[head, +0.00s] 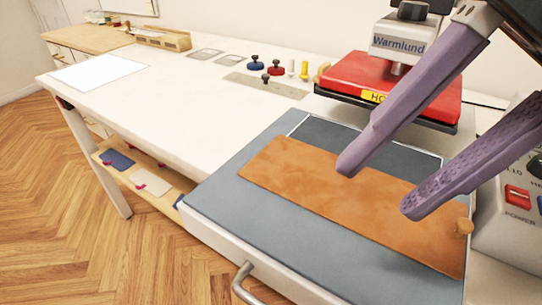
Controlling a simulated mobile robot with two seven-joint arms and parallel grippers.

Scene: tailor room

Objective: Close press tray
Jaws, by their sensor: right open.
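The press tray (235,176) is a blue-grey pad on a white drawer, slid out toward me at the table's front. A metal handle (243,285) sticks out at its front edge. A brown leather piece (325,190) lies flat on the pad. The red heat press (360,72), labelled Warmlund, stands behind the tray. My right gripper (377,190) has two purple fingers spread wide apart above the leather piece, with nothing between them. I cannot tell if the tips touch the leather. My left gripper is not in view.
A grey control box (510,225) with a red power switch stands at the right. Stamps and small pegs (276,68) sit on the table behind. A white sheet (97,72) lies at the far left. The white table's middle (170,110) is clear.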

